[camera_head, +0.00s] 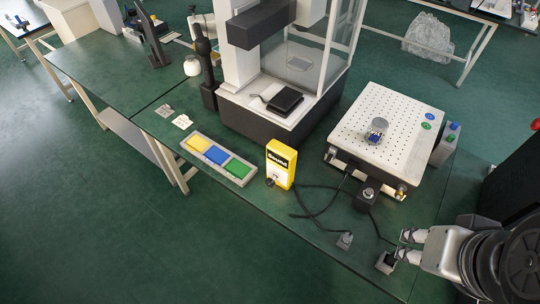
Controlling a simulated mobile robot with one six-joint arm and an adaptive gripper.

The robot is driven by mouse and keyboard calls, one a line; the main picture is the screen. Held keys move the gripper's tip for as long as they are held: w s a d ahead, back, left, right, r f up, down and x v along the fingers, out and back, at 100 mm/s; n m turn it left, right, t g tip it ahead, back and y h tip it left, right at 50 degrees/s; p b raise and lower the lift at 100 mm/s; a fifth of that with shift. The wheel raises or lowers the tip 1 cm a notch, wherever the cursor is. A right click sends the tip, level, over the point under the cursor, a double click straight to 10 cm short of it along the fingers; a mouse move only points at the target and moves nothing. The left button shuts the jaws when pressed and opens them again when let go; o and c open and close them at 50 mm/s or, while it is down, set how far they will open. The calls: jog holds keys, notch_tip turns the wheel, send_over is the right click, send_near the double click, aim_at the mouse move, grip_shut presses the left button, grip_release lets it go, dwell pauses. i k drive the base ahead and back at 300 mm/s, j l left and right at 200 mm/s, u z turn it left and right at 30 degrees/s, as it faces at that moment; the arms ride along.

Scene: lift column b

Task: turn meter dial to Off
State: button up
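A yellow meter (281,160) with a dark label on its face stands upright near the front edge of the green bench. A small dark round part (270,182) shows at its lower left; I cannot tell whether this is the dial, and no dial setting is readable. My gripper (398,247) is at the lower right, well to the right of the meter and apart from it. Its two fingers look spread, with nothing clearly held between them. A small dark block lies close by the lower fingertip; contact cannot be told.
A perforated white platform (385,124) stands right of the meter, with a black box (367,194) in front of it. Black cables (318,211) and a small grey connector (345,240) lie between meter and gripper. A tray of coloured blocks (218,159) is left of the meter.

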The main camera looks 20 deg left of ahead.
aim_at(269, 181)
jog(key=u, duration=1.1)
